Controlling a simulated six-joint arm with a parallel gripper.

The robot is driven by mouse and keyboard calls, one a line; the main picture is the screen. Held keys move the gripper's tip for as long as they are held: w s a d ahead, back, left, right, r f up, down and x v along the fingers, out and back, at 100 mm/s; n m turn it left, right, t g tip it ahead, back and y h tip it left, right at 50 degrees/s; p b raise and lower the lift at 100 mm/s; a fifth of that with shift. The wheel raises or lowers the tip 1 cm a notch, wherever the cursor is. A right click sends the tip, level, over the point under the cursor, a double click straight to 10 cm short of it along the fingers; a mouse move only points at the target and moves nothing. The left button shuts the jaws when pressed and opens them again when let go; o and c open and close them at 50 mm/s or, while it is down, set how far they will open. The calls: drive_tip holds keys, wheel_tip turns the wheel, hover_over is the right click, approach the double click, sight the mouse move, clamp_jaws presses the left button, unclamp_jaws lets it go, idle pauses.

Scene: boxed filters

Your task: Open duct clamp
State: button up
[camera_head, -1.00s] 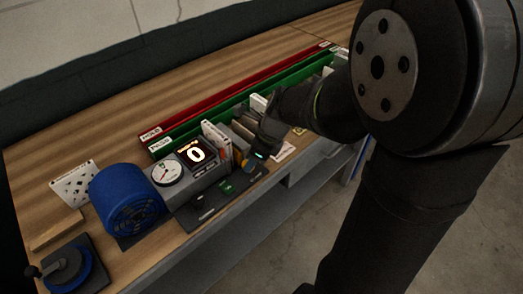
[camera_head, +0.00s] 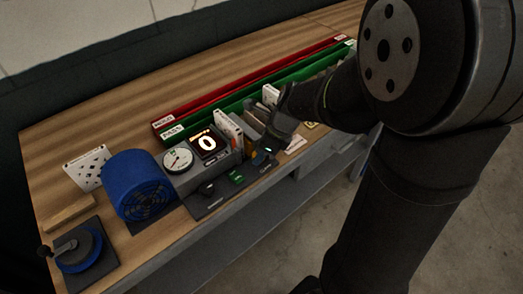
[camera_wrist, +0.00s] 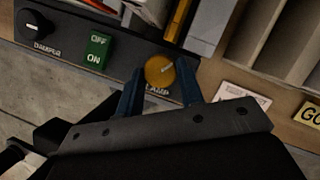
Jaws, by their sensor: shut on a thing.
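The clamp knob (camera_wrist: 160,70) is a round orange-yellow knob on the dark panel, with a partly covered label below it ending in "AMP". My gripper (camera_wrist: 162,76) has its two blue fingers on either side of the knob, shut on it. In the head view my gripper (camera_head: 272,146) reaches the right end of the control panel, and the knob is hard to make out there.
The panel also holds a black damper knob (camera_wrist: 37,25) and a green OFF/ON switch (camera_wrist: 96,52). A display (camera_head: 207,143) reads 0 beside a gauge (camera_head: 178,159). A blue blower (camera_head: 139,184) stands left. Red (camera_head: 240,85) and green trays lie behind.

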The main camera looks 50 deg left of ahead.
drive_tip(key=n, duration=0.2)
drive_tip(key=n+g+h, duration=0.1)
drive_tip(key=n, duration=0.3)
drive_tip(key=shift+w+a+n+g+h, duration=0.15)
drive_tip(key=shift+a+n+g+h, duration=0.15)
drive_tip(key=shift+h, duration=0.1)
idle(0.4)
drive_tip(key=o, duration=0.7)
drive_tip(key=shift+d, duration=0.1)
